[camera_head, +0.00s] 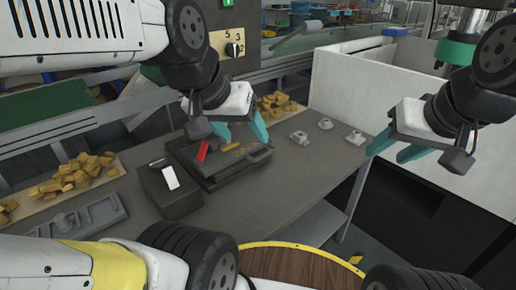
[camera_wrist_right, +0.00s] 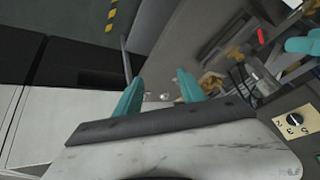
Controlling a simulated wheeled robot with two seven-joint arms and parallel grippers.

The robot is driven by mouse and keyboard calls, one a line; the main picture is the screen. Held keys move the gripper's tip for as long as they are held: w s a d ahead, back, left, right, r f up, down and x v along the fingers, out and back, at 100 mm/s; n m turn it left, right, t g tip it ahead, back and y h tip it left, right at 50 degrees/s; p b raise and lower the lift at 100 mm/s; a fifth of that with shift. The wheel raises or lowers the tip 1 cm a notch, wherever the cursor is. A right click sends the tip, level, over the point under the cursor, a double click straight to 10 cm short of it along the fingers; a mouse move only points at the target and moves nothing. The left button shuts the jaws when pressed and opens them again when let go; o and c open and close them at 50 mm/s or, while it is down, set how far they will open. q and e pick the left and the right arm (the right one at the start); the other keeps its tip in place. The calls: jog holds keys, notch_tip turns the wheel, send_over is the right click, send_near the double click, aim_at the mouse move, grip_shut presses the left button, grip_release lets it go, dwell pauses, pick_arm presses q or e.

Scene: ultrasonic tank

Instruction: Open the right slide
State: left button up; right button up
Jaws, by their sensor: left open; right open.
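A dark tank unit (camera_head: 225,172) sits on the grey table, with a red piece (camera_head: 203,151) and a yellow-orange piece (camera_head: 230,145) on top. A dark box with a white piece (camera_head: 170,178) stands at its left. I cannot tell which part is the right slide. My left gripper (camera_head: 241,130) is open just above the tank unit's far side, apparently empty, and hides part of it. My right gripper (camera_head: 394,152) is open and empty, well right of the unit, past the table's right edge. The right wrist view shows its two teal fingers (camera_wrist_right: 160,90) and the red piece (camera_wrist_right: 261,35).
Several small grey metal parts (camera_head: 299,137) lie on the table right of the unit. Yellow-brown blocks (camera_head: 75,174) lie at the left and behind. A grey tray (camera_head: 85,217) is at front left. A dial panel (camera_head: 233,45) stands behind; a white partition (camera_head: 345,90) is at the right.

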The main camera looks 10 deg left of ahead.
aim_at(265, 155)
jog(key=shift+w+a+f, duration=0.1)
jog(key=shift+c, duration=0.7)
jog(key=w+a+f+g+y, duration=0.3)
jog(key=w+a+f+y, duration=0.15)
jog(key=w+a, duration=0.3)
jog(key=w+a+f+g+y, duration=0.4)
jog(key=w+a+f, duration=0.15)
jog(key=a, duration=0.35)
jog(key=w+a+f+m+t+y, duration=0.1)
jog(key=w+f, duration=0.3)
jog(key=f, duration=0.1)
jog(key=w+a+f+m+t+y, duration=0.1)
jog(key=w+a+f+t+y, duration=0.1)
jog(key=w+f, duration=0.3)
jog(key=w+a+f+m+t+y, duration=0.1)
jog(key=w+a+f+m, duration=0.1)
jog(key=w+f, duration=0.3)
jog(key=shift+f+y, duration=0.15)
jog(key=shift+y, duration=0.2)
jog(key=x, duration=0.7)
jog(key=shift+w+a+f, duration=0.1)
jog(key=shift+w+a, duration=0.15)
jog(key=shift+a, duration=0.1)
grip_shut()
